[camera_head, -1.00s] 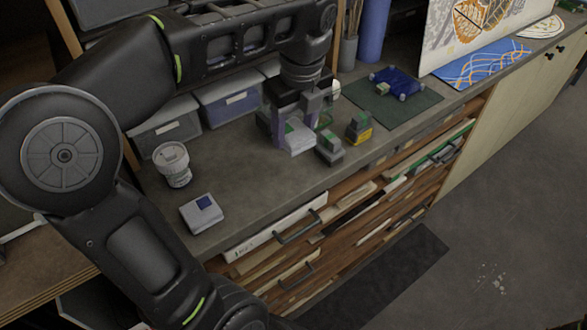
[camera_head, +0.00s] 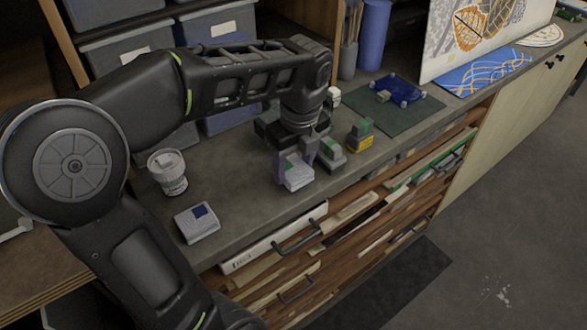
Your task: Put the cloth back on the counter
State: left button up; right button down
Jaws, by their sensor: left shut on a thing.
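A small white folded cloth (camera_head: 299,179) with a green patch is between the fingers of my left gripper (camera_head: 293,168). The gripper points down and is shut on it, low over the front part of the grey counter (camera_head: 245,205). I cannot tell whether the cloth touches the counter. My right gripper is not in view.
A white tub (camera_head: 168,172) stands behind the blue-patched piece. A grey block with a green top (camera_head: 331,153) is close right of the gripper, with a yellow-based one (camera_head: 360,136) beyond. A blue item (camera_head: 399,90) lies on a green mat (camera_head: 405,118). Drawers line the counter's front.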

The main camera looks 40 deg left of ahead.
pick_arm(q)
jog(key=shift+f, duration=0.8)
jog(key=shift+f, duration=0.2)
jog(key=o, duration=1.3)
jog(key=shift+r, duration=0.15)
